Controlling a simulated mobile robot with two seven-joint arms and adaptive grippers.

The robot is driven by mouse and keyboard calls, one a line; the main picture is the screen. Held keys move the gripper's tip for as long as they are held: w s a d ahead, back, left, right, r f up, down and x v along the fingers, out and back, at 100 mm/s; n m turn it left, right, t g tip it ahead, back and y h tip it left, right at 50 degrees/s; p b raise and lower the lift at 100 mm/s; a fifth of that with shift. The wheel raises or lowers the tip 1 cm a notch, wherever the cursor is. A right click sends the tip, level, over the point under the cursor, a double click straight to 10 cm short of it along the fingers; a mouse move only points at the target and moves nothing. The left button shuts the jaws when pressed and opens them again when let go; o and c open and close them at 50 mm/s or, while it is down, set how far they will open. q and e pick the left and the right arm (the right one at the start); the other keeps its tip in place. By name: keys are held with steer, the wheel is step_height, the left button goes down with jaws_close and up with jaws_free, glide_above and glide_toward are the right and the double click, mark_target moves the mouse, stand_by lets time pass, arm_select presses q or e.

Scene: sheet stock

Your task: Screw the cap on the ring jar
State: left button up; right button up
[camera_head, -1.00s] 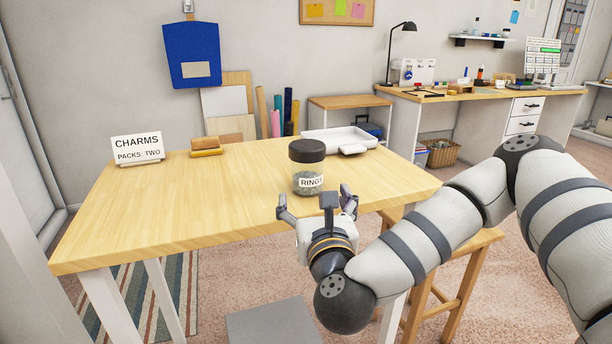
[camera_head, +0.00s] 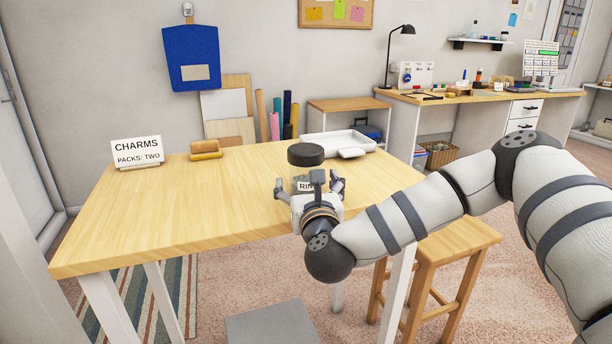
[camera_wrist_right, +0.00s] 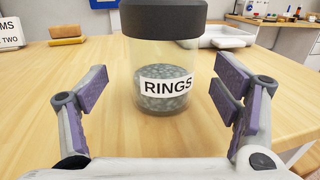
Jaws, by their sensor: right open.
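The ring jar (camera_head: 304,171) is a clear jar with a "RINGS" label, standing upright on the wooden table, partly hidden by my right gripper in the head view. Its black cap (camera_head: 306,154) sits on top. In the right wrist view the jar (camera_wrist_right: 168,65) holds small grey rings in its lower part, with the cap (camera_wrist_right: 163,17) cut off by the top edge. My right gripper (camera_head: 309,187) is open at the near side of the jar. In the wrist view its fingers (camera_wrist_right: 162,98) are spread left and right of the jar, apart from it. My left gripper is out of view.
A sign reading "CHARMS PACKS: TWO" (camera_head: 137,152) stands at the table's left back. Yellow-brown blocks (camera_head: 205,150) lie right of it. A white tray (camera_head: 338,143) is behind the jar. The table's left and middle (camera_head: 180,205) are clear. A wooden stool (camera_head: 455,240) stands at the right.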

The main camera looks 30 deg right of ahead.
steer(key=x, duration=0.4)
steer(key=shift+d+r, duration=0.15)
steer(key=shift+r, duration=0.2)
steer(key=c, duration=1.5)
